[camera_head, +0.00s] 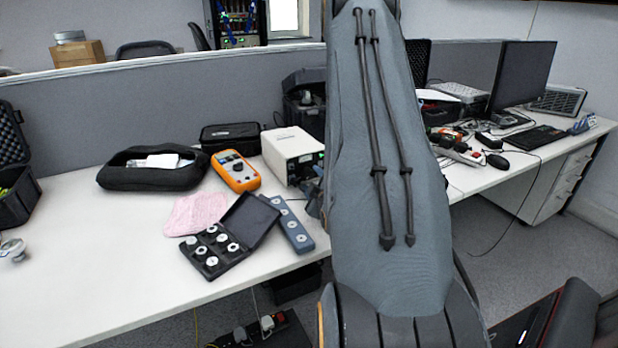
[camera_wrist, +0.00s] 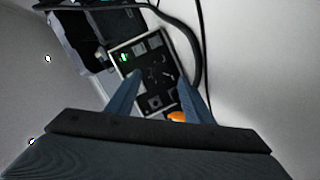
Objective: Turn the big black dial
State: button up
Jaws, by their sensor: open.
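A white instrument box (camera_head: 293,150) with a dark front panel and green display stands on the desk in the head view. In the wrist view its panel (camera_wrist: 126,58) lies ahead of my gripper (camera_wrist: 160,76). My two blue fingers are spread apart and empty, with the panel showing between and beyond their tips. Small dark knobs or sockets sit on the panel, but I cannot clearly pick out the big black dial. In the head view my arm hides most of my gripper and part of the panel.
An orange multimeter (camera_head: 236,171) stands left of the box. A black case of weights (camera_head: 215,250), a blue-grey strip (camera_head: 287,225) and a pink cloth (camera_head: 196,212) lie in front. A black cable (camera_wrist: 190,40) runs beside the panel. The desk's left front (camera_head: 110,280) is clear.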

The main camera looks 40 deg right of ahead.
aim_at(309, 175)
jog(key=shift+x, duration=1.8)
jog(key=c, duration=1)
jog(key=shift+c, duration=0.2)
